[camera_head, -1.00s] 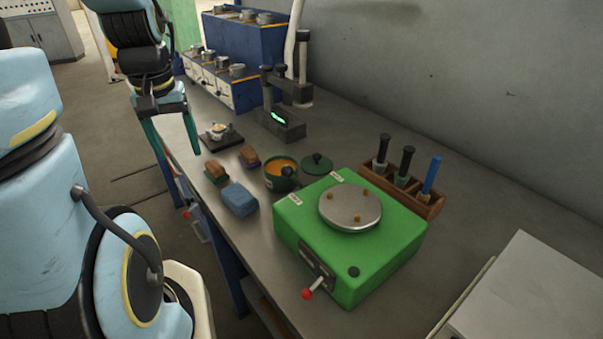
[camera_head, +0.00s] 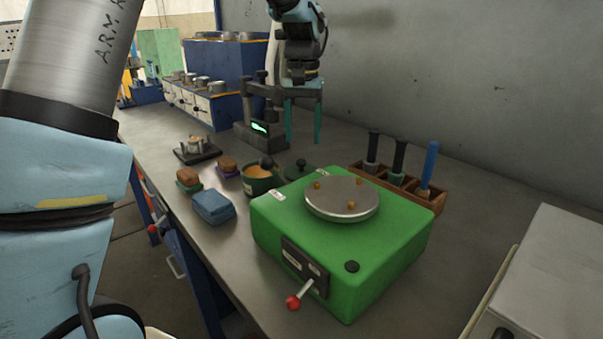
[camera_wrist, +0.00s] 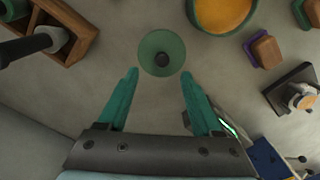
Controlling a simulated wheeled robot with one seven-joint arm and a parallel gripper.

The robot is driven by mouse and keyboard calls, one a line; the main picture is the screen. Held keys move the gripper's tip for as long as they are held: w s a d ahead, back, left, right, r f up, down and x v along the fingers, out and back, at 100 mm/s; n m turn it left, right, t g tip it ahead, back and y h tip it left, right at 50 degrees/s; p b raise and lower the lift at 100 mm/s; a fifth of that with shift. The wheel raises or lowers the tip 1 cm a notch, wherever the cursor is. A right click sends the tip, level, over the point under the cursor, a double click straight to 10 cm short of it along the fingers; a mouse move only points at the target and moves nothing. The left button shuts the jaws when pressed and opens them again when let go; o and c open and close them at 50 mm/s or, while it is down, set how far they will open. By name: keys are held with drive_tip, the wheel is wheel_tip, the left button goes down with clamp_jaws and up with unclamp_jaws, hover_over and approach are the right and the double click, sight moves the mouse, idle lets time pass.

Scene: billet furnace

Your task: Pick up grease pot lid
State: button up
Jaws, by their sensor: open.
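The grease pot lid is a round dark green disc with a black knob. It lies flat on the bench; in the head view the lid (camera_head: 300,171) shows behind the green machine, partly hidden by it. In the wrist view the lid (camera_wrist: 162,54) is near the top middle, just past my fingertips and between their lines. My gripper (camera_wrist: 160,85) is open and empty, pointing down above the bench; in the head view my gripper (camera_head: 303,140) hangs behind the lid. The green grease pot (camera_head: 259,180), with orange grease, stands left of the lid.
A green machine (camera_head: 340,250) with a round metal plate fills the front. A wooden rack (camera_head: 440,198) with several handled tools is to the right. A dark stand (camera_head: 262,130) is close to my gripper.

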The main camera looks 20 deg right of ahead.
sight(301, 161)
drive_tip(key=shift+a+f+p, duration=0.2)
drive_tip(key=shift+f+p, duration=0.35)
drive_tip(key=shift+f, duration=2.7)
drive_tip(key=shift+w, duration=0.1)
clamp_jaws()
